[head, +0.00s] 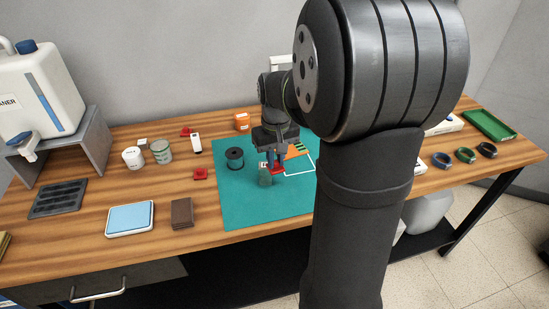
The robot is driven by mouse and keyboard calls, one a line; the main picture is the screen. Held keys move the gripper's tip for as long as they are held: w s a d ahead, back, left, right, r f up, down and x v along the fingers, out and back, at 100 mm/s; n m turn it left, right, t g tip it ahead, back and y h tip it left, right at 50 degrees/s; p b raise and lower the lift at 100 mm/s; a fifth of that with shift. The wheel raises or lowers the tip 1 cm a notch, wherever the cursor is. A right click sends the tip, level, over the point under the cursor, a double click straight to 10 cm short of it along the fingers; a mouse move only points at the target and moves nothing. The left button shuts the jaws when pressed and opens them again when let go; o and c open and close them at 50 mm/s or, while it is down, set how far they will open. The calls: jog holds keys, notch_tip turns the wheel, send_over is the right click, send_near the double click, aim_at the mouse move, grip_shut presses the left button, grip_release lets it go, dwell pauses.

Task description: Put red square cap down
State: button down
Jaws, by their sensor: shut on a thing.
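My gripper (275,160) points down over the green mat (240,205). It is shut on a small red piece (280,169) at its fingertips, which looks like the red square cap; its outline is partly hidden by the fingers. A grey-green block (265,178) stands on the mat just in front of the fingertips. I cannot tell whether the red piece touches the mat or the block.
A black spool (235,158) stands on the mat left of my gripper. An orange piece (297,150) lies just right of it. An orange tub (241,121) stands behind. A brown block (182,213) and a blue-topped tray (130,218) lie front left. My arm hides the mat's right side.

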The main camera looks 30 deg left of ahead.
jog(key=w+d+m, duration=0.1)
jog(key=w+d, duration=0.3)
jog(key=w, duration=0.5)
jog(key=w+d+m, duration=0.1)
jog(key=w+d, duration=0.3)
jog(key=w, duration=0.5)
send_over(293, 155)
notch_tip(293, 155, down, 6)
jog(key=shift+f, duration=2.25)
jog(key=shift+f, duration=0.1)
jog(key=c, duration=1.4)
grip_release()
notch_tip(293, 155, up, 12)
jog(key=shift+r, duration=0.15)
